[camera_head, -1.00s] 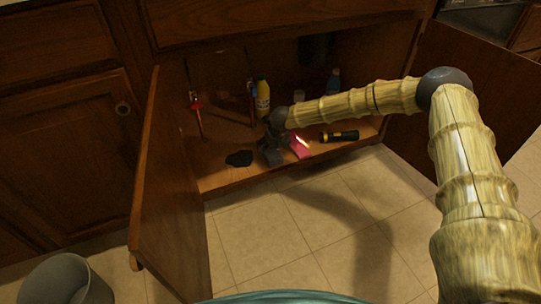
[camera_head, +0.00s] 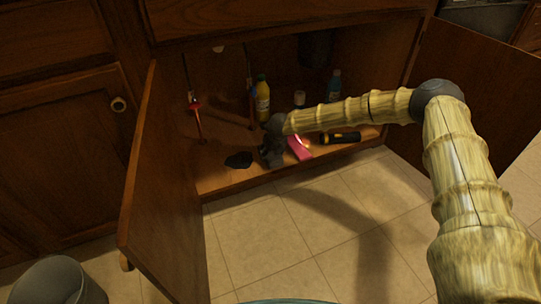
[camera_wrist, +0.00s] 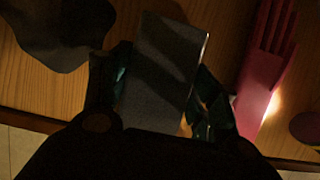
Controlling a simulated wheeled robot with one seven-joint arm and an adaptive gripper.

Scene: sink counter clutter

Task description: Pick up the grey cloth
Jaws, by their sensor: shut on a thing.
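The grey cloth (camera_wrist: 165,75) shows in the wrist view as a flat, rectangular grey piece, like a folded cloth. It lies between the two fingers of my gripper (camera_wrist: 158,92), which is shut on it. Its near end is hidden behind the gripper body. In the head view my gripper (camera_head: 272,153) is low over the cabinet floor, and the cloth cannot be clearly told from it. A dark, irregular flat piece (camera_wrist: 65,35) lies apart, to the left of the gripper; it also shows in the head view (camera_head: 238,160).
A pink item with finger-like strips (camera_wrist: 265,65) lies close right of the gripper. A black and yellow flashlight (camera_head: 340,137) is farther right. A yellow bottle (camera_head: 262,98) and a blue bottle (camera_head: 334,86) stand behind. The open left door (camera_head: 160,180) borders the space.

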